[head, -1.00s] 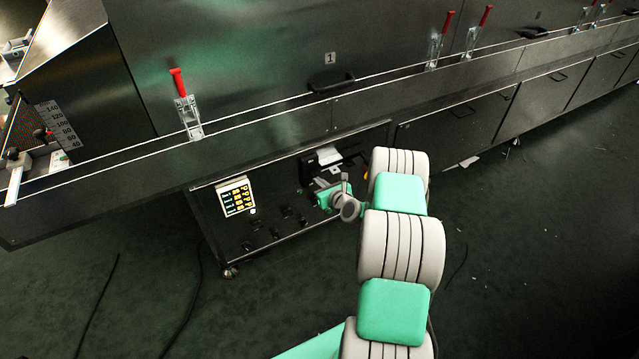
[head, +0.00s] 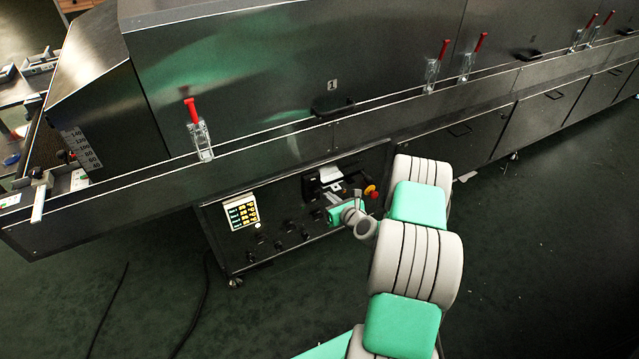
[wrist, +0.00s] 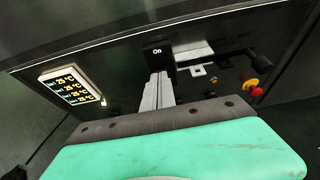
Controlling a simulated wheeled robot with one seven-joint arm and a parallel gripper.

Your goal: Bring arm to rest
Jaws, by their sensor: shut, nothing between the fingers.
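My arm reaches from the bottom of the head view up to the dryer's control panel (head: 290,243). My gripper (wrist: 157,88) shows in the wrist view as two grey fingers close together, with nothing between them. It points at the panel, near a black switch marked "On" (wrist: 157,50). Whether the fingertips touch the panel I cannot tell. In the head view the wrist and part of the arm hide some of the panel.
A temperature display (head: 241,212) sits at the panel's left, above several dark knobs. A red and yellow emergency button (head: 371,191) is at its right. Red-handled clamps (head: 199,135) line the dryer's side. The dark floor (head: 540,270) at the right is open.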

